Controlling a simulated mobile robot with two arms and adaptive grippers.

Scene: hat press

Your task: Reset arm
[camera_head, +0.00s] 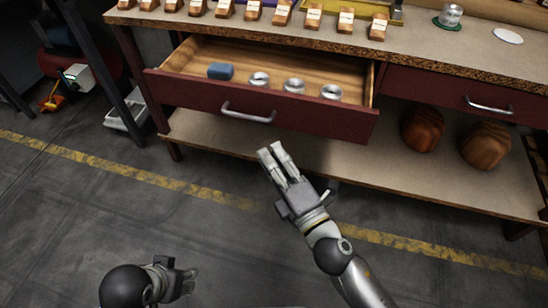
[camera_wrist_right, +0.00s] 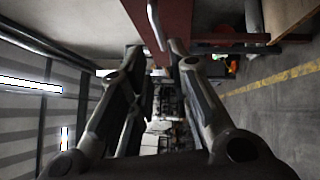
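My right arm reaches up from the lower right in the head view. Its gripper (camera_head: 273,152) is empty, its fingers a little apart, in front of and below the open drawer (camera_head: 185,92). In the right wrist view the gripper (camera_wrist_right: 156,58) shows a clear gap between its two fingers. The drawer's metal handle (camera_head: 248,115) is apart from the fingers in the head view. It also shows in the wrist view (camera_wrist_right: 156,25), beyond the fingertips. My left gripper (camera_head: 188,280) is low at the bottom left; its finger opening is not clear.
A second drawer (camera_head: 445,88) is shut. Two wooden hat blocks (camera_head: 485,146) stand on the lower shelf (camera_head: 330,160). Stamps line the worktop (camera_head: 430,50).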

